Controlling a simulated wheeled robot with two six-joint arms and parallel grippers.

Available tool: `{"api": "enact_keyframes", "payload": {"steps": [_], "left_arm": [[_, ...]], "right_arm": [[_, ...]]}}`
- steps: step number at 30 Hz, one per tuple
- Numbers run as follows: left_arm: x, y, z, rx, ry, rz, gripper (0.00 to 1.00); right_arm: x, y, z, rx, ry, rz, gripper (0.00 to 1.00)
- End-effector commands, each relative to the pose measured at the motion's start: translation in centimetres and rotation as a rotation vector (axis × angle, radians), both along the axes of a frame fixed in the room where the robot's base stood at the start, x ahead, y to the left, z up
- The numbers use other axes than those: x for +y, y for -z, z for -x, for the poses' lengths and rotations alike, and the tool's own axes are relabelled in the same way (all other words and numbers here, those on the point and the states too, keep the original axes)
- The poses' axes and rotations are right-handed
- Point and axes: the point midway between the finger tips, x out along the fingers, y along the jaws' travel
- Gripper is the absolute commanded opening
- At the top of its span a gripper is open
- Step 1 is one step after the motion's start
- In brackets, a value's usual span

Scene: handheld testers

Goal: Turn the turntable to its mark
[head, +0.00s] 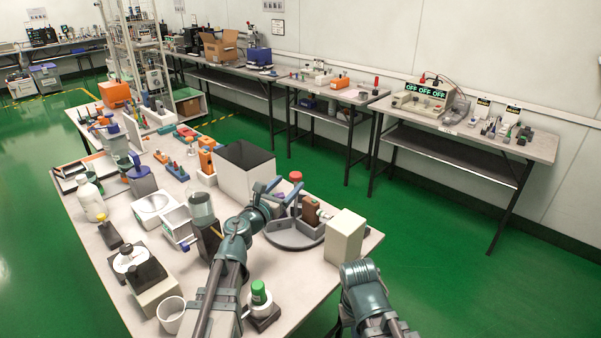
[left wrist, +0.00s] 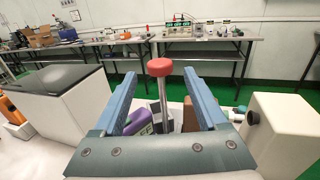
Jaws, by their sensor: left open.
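The turntable (head: 292,242) is a low grey disc near the right end of the workbench, partly hidden by my left arm. A post with a red knob (head: 295,176) rises there; it also shows in the left wrist view (left wrist: 161,67). I cannot make out the mark. My right arm shows at bottom right, its gripper out of view.
Green floor is clear to the right.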

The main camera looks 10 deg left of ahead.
Motion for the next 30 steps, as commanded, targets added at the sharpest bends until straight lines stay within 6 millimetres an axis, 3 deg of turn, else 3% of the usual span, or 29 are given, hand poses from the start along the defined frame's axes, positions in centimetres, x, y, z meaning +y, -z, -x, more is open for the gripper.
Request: {"api": "enact_keyframes", "payload": {"steps": [3, 12, 27, 30], "left_arm": [[-0.8, 0.0, -2.9, 0.000, 0.002, 0.001, 0.75], [-2.3, 0.0, -6.9, 0.000, 0.000, 0.001, 0.75], [-2.6, 0.0, -7.9, 0.001, -0.001, 0.002, 0.75], [-2.6, 0.0, -7.9, 0.001, -0.001, 0.002, 0.59]], "right_arm": [[0.0, 0.0, 0.0, 0.000, 0.000, 0.000, 0.00], [0.0, 0.0, 0.0, 0.000, 0.000, 0.000, 0.00], [0.0, 0.0, 0.0, 0.000, 0.000, 0.000, 0.00], [0.0, 0.0, 0.0, 0.000, 0.000, 0.000, 0.00]]}}
